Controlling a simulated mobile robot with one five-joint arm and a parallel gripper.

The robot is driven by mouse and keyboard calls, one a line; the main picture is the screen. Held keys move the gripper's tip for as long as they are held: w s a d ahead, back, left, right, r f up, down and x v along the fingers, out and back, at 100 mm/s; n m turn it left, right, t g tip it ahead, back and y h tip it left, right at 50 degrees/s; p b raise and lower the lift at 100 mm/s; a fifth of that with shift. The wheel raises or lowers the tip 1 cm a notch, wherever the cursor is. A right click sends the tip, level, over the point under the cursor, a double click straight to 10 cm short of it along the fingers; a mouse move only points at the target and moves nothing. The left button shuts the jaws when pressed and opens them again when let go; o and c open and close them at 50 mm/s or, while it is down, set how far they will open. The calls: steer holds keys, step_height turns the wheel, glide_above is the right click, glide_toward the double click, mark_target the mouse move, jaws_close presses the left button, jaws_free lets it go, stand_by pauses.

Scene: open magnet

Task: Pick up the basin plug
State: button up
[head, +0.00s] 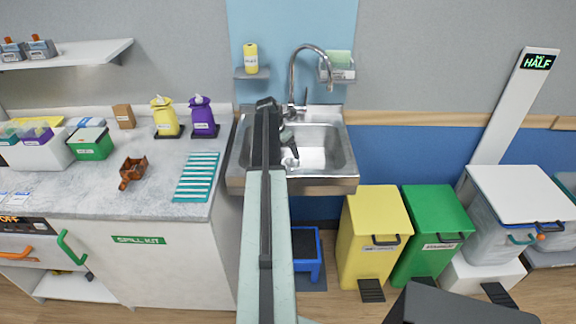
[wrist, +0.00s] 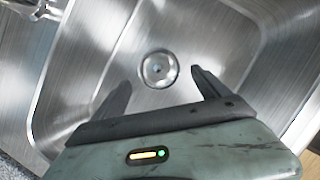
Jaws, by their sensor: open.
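A round silver fitting (wrist: 158,70) sits in the floor of the steel sink basin (head: 334,150). It has a bright rim and a small dark centre. I cannot tell whether this is the basin plug seated in the drain or the bare drain. In the wrist view my gripper (wrist: 160,82) is open, with one dark finger on each side below the fitting and nothing seen between them. In the head view my gripper (head: 293,152) reaches down into the basin, and my arm hides the basin's left part.
A curved tap (head: 292,75) stands behind the basin. A yellow bin (head: 375,235) and green bin (head: 436,230) stand at right.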

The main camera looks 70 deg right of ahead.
mark_target(292, 158)
steer(key=shift+w+d+f+b, duration=0.1)
steer(key=shift+d+f+b, duration=0.1)
steer(key=shift+f+b, duration=0.3)
steer(key=shift+d+f+b, duration=0.15)
steer(key=shift+f+b, duration=0.1)
steer(key=shift+f, duration=0.45)
steer(key=shift+r, duration=0.1)
steer(key=b+x, duration=0.4)
steer(key=x, duration=0.1)
steer(key=shift+d+b, duration=0.25)
steer(key=shift+b, duration=0.1)
steer(key=shift+r, duration=0.15)
steer(key=c, duration=1.4)
